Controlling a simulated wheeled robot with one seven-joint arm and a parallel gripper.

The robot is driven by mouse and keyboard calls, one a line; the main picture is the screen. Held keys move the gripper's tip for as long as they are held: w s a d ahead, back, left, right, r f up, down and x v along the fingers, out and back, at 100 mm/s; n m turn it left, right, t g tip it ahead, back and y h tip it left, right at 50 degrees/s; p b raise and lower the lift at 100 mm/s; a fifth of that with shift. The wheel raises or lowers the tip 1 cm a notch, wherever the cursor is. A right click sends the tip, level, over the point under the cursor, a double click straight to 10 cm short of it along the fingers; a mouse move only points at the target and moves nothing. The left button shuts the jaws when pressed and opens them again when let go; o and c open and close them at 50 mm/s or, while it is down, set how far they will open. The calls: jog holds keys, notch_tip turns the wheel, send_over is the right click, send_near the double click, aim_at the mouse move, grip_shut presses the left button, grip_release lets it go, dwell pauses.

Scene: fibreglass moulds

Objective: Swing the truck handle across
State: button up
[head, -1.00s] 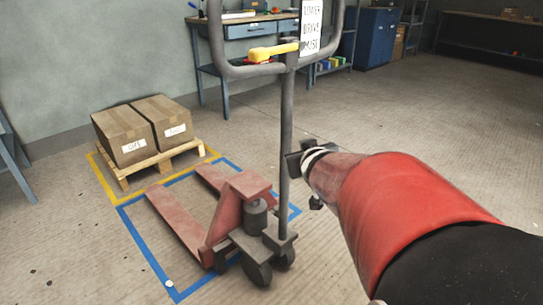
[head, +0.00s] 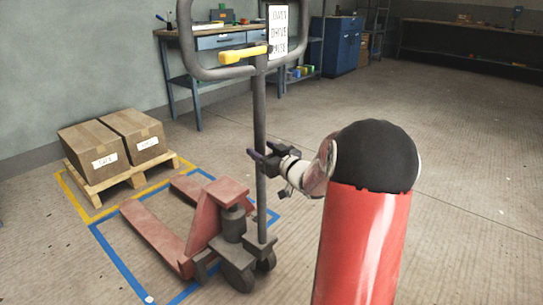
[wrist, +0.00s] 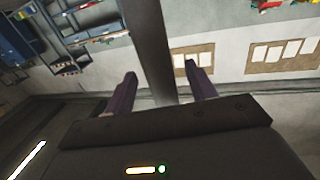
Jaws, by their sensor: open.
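The pallet truck (head: 222,212) is red with a dark grey upright handle shaft (head: 260,125). A looped grip with a yellow lever (head: 244,54) and a lettered white card (head: 278,32) tops the shaft. My gripper (head: 262,158) is beside the middle of the shaft in the head view. In the wrist view my gripper (wrist: 160,85) is open, and the shaft (wrist: 152,45) runs up between its two fingers. I cannot tell whether a finger touches the shaft.
A wooden pallet (head: 90,188) with two cartons (head: 98,147) stands to the left inside yellow floor tape. Blue tape (head: 118,262) frames the truck. A workbench (head: 180,48) and a blue cabinet (head: 338,45) stand at the back. The floor on the right is clear.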

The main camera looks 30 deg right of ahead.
jog(key=shift+w+a, duration=0.15)
jog(key=shift+w, duration=0.85)
jog(key=shift+c, duration=0.3)
grip_shut()
dwell(0.5)
